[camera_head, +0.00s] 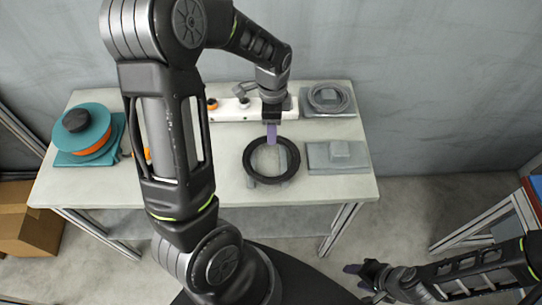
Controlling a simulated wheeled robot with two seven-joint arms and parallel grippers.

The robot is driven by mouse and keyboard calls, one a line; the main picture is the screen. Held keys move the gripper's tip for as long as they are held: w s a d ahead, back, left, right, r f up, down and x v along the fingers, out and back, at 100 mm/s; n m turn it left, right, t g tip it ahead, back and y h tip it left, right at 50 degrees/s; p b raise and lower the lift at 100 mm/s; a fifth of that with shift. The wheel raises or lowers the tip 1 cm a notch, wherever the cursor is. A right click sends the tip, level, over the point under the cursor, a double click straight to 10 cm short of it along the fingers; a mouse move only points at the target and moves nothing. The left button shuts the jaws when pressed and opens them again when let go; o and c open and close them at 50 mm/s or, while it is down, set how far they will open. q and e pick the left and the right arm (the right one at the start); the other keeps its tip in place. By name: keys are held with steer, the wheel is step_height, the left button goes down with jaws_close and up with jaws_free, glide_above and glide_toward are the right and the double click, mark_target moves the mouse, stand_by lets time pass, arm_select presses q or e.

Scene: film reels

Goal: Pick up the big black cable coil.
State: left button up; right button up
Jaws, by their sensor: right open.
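The big black cable coil (249,163) lies as a flat ring on the white table, right of its middle. A pale block or stand shows through and beside its opening. My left gripper (271,134) points down at the coil's far rim, its purple fingers overlapping that rim in the picture. The fingers show nearly edge-on, so their gap and any contact with the coil cannot be told. My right gripper (358,277) is open and empty at the lower right, away from the table, with its two purple fingertips apart.
A teal stand (66,157) holds a teal and orange reel (92,140) at the table's left. A grey coil (330,97) lies at the back right. A grey block (337,157) sits right of the black coil. A white bar (228,110) lies behind. Cardboard boxes (30,232) stand on the floor.

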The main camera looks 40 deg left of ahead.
arm_select(q)
steer(key=shift+f, duration=1.5)
jaws_close()
